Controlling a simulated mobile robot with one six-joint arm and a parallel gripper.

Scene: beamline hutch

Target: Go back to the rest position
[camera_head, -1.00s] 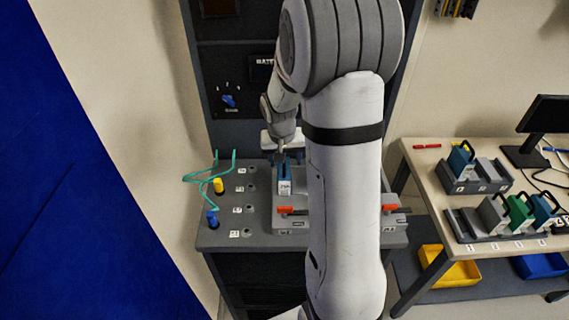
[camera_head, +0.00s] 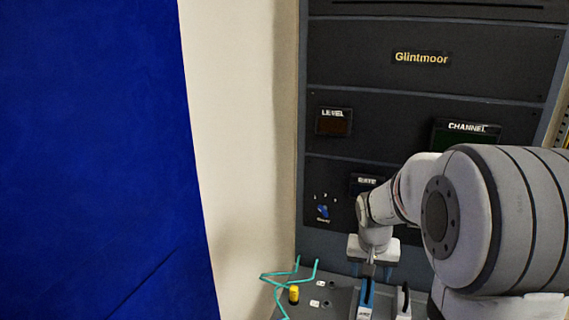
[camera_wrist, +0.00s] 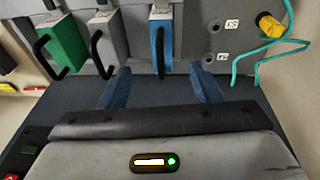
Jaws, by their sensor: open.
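My gripper (camera_head: 373,270) shows in the head view in front of the dark rack, just above a blue module (camera_head: 367,300). In the wrist view my gripper (camera_wrist: 161,88) has its two blue fingers wide apart with nothing between them. The blue module (camera_wrist: 163,28) with its black handle stands beyond the fingertips, apart from them in that view. My arm covers the right side of the head view.
A grey module (camera_wrist: 106,32) and a green module (camera_wrist: 62,42) stand beside the blue one. A yellow plug (camera_head: 294,293) and a teal cable (camera_head: 300,268) are to the left. The rack has a blue knob (camera_head: 323,211). A blue panel (camera_head: 95,150) fills the far left.

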